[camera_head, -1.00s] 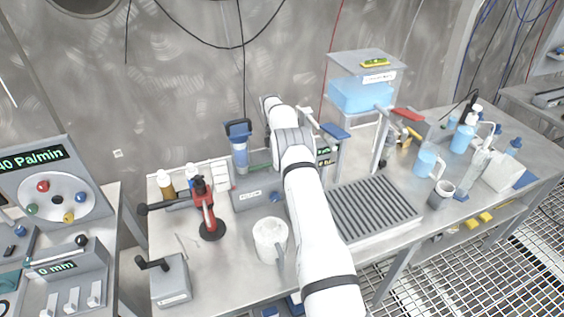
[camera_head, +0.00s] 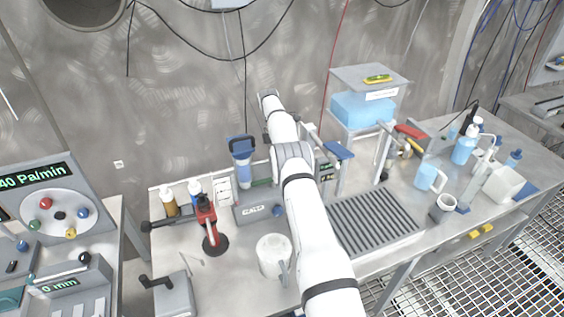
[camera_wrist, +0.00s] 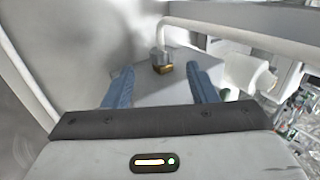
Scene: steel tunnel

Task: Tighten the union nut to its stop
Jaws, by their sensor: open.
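In the wrist view, a small brass-coloured piece (camera_wrist: 163,69), which looks like the union nut, sits below a grey collar (camera_wrist: 160,54) at the end of a pale pipe (camera_wrist: 163,33). My gripper (camera_wrist: 160,72) is open, with its two blue fingers apart and nothing between them. The brass piece shows beyond and between the fingertips, apparently not touched. I cannot tell whether it has any gap to its stop. In the head view my gripper is hidden behind my arm, and I cannot make out the nut there.
A pale rail (camera_wrist: 265,37) crosses the wrist view's upper right.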

